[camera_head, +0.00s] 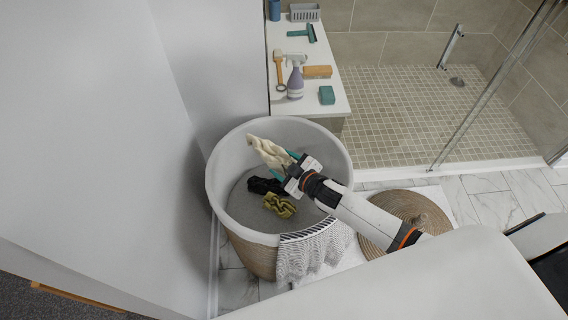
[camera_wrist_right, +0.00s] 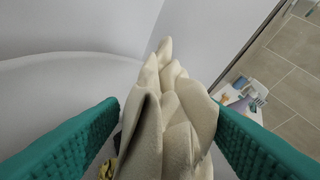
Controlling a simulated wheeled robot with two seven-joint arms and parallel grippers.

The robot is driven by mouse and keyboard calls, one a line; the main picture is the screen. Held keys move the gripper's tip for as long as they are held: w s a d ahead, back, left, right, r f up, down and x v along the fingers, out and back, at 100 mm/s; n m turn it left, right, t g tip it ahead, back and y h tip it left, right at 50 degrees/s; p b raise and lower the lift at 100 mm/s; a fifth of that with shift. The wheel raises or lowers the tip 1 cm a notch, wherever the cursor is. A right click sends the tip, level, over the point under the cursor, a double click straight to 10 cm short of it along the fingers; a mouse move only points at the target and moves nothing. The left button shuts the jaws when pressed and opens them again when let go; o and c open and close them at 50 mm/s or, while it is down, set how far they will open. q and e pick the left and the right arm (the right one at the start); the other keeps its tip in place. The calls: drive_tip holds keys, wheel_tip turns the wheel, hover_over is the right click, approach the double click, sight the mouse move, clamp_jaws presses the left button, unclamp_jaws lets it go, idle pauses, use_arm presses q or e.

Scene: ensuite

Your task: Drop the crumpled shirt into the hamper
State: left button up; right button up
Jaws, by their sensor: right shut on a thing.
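The crumpled shirt (camera_head: 268,152) is cream-coloured. My right gripper (camera_head: 285,164) is shut on it and holds it over the open hamper, near the far part of its mouth. In the right wrist view the shirt (camera_wrist_right: 172,120) hangs between the two green finger pads. The hamper (camera_head: 219,190) is a round woven basket with a pale liner. Inside it lie a black crumpled cloth (camera_head: 262,186) and an olive crumpled cloth (camera_head: 279,206). A patterned grey-white cloth (camera_head: 312,254) hangs over its near rim. My left gripper does not show.
A woven round lid (camera_head: 404,216) lies on the floor right of the hamper, under my right arm. A white bench (camera_head: 292,37) behind holds a spray bottle (camera_head: 295,82), a brush, a squeegee and sponges. A white wall (camera_head: 110,130) stands close on the left.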

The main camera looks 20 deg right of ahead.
drive_tip(key=shift+f, duration=0.3)
drive_tip(key=o, duration=1.1)
drive_tip(key=v, duration=1.2)
drive_tip(key=shift+r+p, duration=0.1)
drive_tip(key=shift+p, duration=0.25)
drive_tip(key=shift+a, duration=0.1)
